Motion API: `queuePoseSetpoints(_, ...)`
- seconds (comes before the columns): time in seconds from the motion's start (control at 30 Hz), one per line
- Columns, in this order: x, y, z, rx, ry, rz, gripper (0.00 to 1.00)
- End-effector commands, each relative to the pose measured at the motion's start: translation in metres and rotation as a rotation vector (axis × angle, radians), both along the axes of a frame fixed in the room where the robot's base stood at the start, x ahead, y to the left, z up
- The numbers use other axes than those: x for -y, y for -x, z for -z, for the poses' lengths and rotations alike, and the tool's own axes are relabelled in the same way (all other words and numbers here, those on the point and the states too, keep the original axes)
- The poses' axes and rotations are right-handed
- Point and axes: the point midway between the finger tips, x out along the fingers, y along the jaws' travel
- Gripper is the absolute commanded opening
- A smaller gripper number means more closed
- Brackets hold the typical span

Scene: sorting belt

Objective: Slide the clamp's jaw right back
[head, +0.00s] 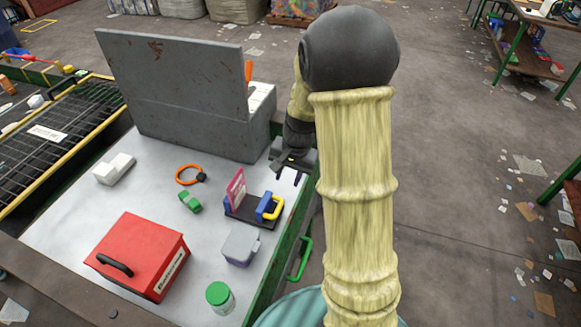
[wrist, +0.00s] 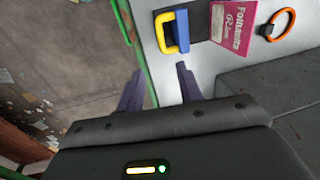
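The clamp lies on the white table top, with a dark base (head: 243,212), a blue jaw (head: 264,206) and a yellow handle (head: 275,209) at its right end. A pink card (head: 237,188) stands upright at the clamp's left part; I cannot tell how tightly it is held. In the wrist view the blue jaw (wrist: 182,30), yellow handle (wrist: 164,34) and pink printed card (wrist: 234,22) show at the top. My gripper (head: 288,178) hangs behind and right of the clamp, near the table's edge. Its two dark fingers (wrist: 158,88) are apart with nothing between them.
A grey panelled box (head: 175,95) stands behind. An orange ring (head: 188,175), a green block (head: 190,201), a grey box (head: 240,245), a red case (head: 140,254) and a green-lidded jar (head: 219,297) surround the clamp. The green table edge (head: 275,262) runs along the right.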

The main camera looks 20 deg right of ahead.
Motion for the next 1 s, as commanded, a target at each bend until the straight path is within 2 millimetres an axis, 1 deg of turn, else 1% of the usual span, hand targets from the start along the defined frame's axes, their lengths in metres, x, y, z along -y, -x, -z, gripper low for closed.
queuePoseSetpoints(0.03,0.001,0.001,-0.009,0.004,0.001,0.001,0.36)
queuePoseSetpoints(0.1,0.003,0.001,-0.02,0.004,0.001,0.001,0.36)
queuePoseSetpoints(0.27,0.004,0.003,-0.033,0.002,0.0,0.0,0.36)
queuePoseSetpoints(0.63,0.006,0.004,-0.034,0.0,0.0,0.003,0.36)
queuePoseSetpoints(0.83,0.003,0.006,-0.034,0.002,0.005,-0.01,0.36)
queuePoseSetpoints(0.93,-0.004,0.018,-0.037,0.015,0.026,-0.066,0.36)
queuePoseSetpoints(1.0,-0.011,0.033,-0.04,0.031,0.055,-0.138,0.36)
